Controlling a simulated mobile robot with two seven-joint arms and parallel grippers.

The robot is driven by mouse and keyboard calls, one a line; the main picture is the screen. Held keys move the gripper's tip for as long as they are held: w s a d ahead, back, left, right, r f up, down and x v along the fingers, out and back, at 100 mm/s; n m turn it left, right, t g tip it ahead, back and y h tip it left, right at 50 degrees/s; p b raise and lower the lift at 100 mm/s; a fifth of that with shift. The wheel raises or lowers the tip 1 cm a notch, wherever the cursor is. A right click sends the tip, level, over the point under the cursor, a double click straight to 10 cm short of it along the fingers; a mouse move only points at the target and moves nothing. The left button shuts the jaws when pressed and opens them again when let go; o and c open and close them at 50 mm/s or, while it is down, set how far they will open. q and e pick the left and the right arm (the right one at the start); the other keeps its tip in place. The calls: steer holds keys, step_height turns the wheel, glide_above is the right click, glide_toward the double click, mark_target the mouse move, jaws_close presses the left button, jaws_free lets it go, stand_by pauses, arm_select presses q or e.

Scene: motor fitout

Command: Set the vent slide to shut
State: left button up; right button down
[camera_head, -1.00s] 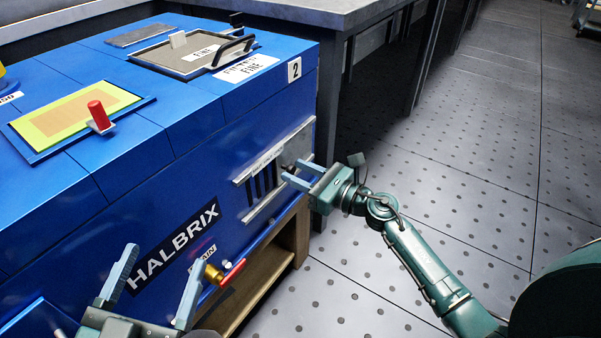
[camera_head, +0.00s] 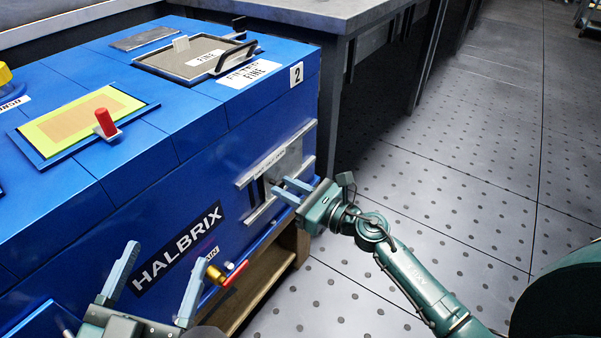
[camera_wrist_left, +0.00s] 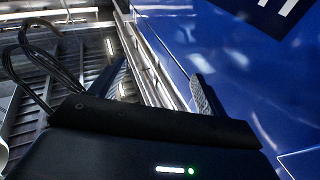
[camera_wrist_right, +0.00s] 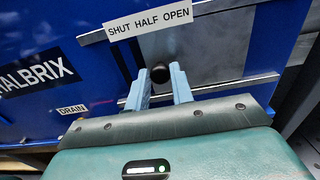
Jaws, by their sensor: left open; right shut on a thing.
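The vent slide is a grey metal plate (camera_head: 291,157) between two rails on the side of the blue machine. Its dark round knob (camera_wrist_right: 160,74) shows in the right wrist view. My right gripper (camera_head: 279,186) is shut on this knob, one finger on each side. The label SHUT HALF OPEN (camera_wrist_right: 150,22) is above it; the knob is roughly below HALF. A dark vent slot (camera_wrist_right: 124,62) shows to the left of the plate. My left gripper (camera_head: 165,254) is open and empty in front of the machine's side.
A brass drain valve with a red handle (camera_head: 235,273) sticks out below and left of the vent. A red knob (camera_head: 105,122) and a filter tray (camera_head: 180,70) are on the machine's top. A grey bench (camera_head: 330,15) stands behind.

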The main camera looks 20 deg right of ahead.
steer(key=s+a, duration=0.1)
steer(key=a, duration=0.1)
steer(key=s+a+p, duration=0.1)
steer(key=s+a, duration=0.1)
steer(key=shift+s, duration=0.1)
arm_select(q)
steer(key=shift+a+f+y, duration=0.2)
steer(key=shift+f+y, duration=0.1)
steer(key=shift+f, duration=0.4)
arm_select(e)
steer(key=shift+s+a+f, duration=0.1)
steer(key=shift+s+a, duration=0.1)
steer(key=shift+a, duration=0.1)
steer(key=c, duration=1.3)
jaws_free()
arm_select(q)
steer(key=shift+r, duration=0.15)
arm_select(e)
steer(key=shift+o, duration=0.3)
arm_select(q)
steer(key=shift+d+r+b, duration=0.15)
steer(key=shift+b, duration=0.6)
arm_select(e)
steer(key=v, duration=1.3)
